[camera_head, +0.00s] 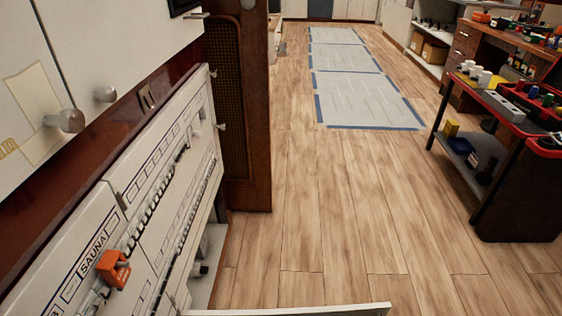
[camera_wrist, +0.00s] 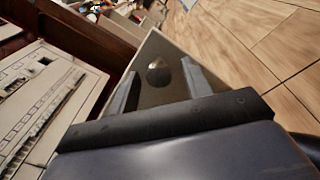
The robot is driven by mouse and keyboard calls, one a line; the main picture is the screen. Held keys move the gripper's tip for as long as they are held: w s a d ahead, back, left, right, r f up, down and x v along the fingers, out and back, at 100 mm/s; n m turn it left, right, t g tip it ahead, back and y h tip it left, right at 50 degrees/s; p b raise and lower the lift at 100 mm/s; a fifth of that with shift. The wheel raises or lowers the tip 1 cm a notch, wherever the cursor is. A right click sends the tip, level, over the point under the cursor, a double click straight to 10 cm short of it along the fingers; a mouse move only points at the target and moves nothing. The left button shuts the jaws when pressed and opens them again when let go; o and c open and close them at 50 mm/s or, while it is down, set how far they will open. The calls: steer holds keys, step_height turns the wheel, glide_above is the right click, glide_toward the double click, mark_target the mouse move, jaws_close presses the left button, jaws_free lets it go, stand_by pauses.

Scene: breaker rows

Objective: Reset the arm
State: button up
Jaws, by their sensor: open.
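My gripper (camera_wrist: 160,70) shows in the wrist view with its two grey fingers spread apart and nothing held between them. My arm and gripper are not visible in the head view.
The breaker panel (camera_head: 165,215) with rows of switches, a SAUNA label and an orange clip (camera_head: 114,268) is at left. A white panel edge (camera_head: 290,310) juts out at the bottom. A tool cart (camera_head: 500,130) stands at right. The wooden floor (camera_head: 330,210) between is clear.

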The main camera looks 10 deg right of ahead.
steer(key=shift+s, duration=0.15)
steer(key=shift+s+a+p, duration=0.85)
steer(key=shift+s+p, duration=0.3)
steer(key=shift+s, duration=3.5)
steer(key=shift+w+d+b, duration=0.3)
steer(key=shift+w+b, duration=0.15)
steer(key=shift+w, duration=1.35)
steer(key=shift+w+d+b, duration=0.25)
steer(key=shift+w+b, duration=0.2)
steer(key=shift+w, duration=1.35)
steer(key=shift+w+d+b, duration=0.3)
steer(key=shift+w+b, duration=0.15)
steer(key=shift+w, duration=1.35)
steer(key=shift+w+d, duration=0.15)
steer(key=shift+w, duration=0.3)
